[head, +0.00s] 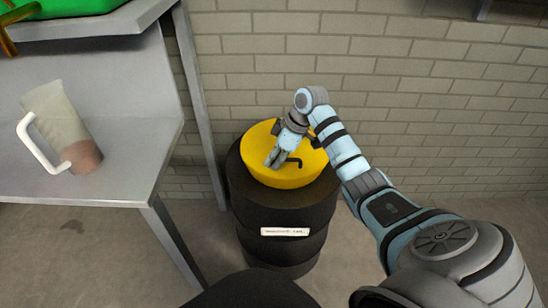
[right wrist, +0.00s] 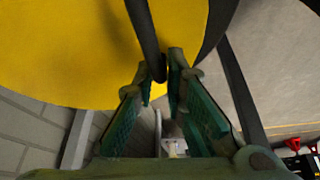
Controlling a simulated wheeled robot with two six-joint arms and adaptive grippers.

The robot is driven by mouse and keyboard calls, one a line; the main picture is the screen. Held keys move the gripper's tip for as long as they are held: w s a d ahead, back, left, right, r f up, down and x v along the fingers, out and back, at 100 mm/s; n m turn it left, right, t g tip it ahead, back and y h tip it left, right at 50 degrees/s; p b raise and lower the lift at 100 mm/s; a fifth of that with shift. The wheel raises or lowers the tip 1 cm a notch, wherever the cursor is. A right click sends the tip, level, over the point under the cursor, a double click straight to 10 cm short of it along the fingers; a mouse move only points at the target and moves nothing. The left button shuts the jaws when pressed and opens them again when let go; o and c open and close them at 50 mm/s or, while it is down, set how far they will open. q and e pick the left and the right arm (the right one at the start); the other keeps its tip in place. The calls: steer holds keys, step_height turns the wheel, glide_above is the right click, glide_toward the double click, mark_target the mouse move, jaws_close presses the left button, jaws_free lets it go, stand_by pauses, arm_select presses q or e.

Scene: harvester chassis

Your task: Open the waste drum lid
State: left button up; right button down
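The waste drum (head: 282,218) is black, with a white label on its side, and stands on the floor against the brick wall. Its yellow lid (head: 275,178) lies on the top and has a dark bent handle (head: 293,162). My right gripper (head: 272,163) is over the lid, just left of the handle in the head view. In the right wrist view, the yellow lid (right wrist: 70,50) fills the upper left and the dark handle (right wrist: 147,40) reaches down to the fingertips. The right fingers (right wrist: 162,88) are apart, with the handle's end at their gap; contact is unclear. My left gripper is not visible.
A grey metal table (head: 120,95) stands left of the drum, its leg close by. Floor right of the drum is partly hidden by my right arm.

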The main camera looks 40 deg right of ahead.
steer(key=shift+w+d+r+p, duration=0.1)
steer(key=shift+w+r+p, duration=0.05)
steer(key=shift+r+p, duration=0.55)
steer(key=shift+w+d+r+p, duration=0.15)
steer(key=shift+r+p, duration=0.5)
steer(key=shift+r, duration=0.15)
steer(key=shift+w+d+r+p, duration=0.1)
steer(key=shift+w+r+p, duration=0.05)
steer(key=shift+r+p, duration=0.55)
steer(key=shift+w+d+r+g+y+p, duration=0.15)
steer(key=shift+r+g+y+p, duration=0.15)
steer(key=shift+r, duration=0.15)
steer(key=shift+f, duration=0.1)
steer(key=shift+m+g+y, duration=0.3)
steer(key=shift+g, duration=0.1)
steer(key=shift+w+d+r, duration=0.25)
steer(key=shift+w+r, duration=0.05)
steer(key=shift+r, duration=0.45)
steer(key=shift+w+d+r, duration=0.2)
steer(key=shift+w+r, duration=0.05)
steer(key=shift+r, duration=0.45)
steer(key=shift+w+d+r, duration=0.25)
steer(key=shift+w+r, duration=0.05)
steer(key=shift+r, duration=0.45)
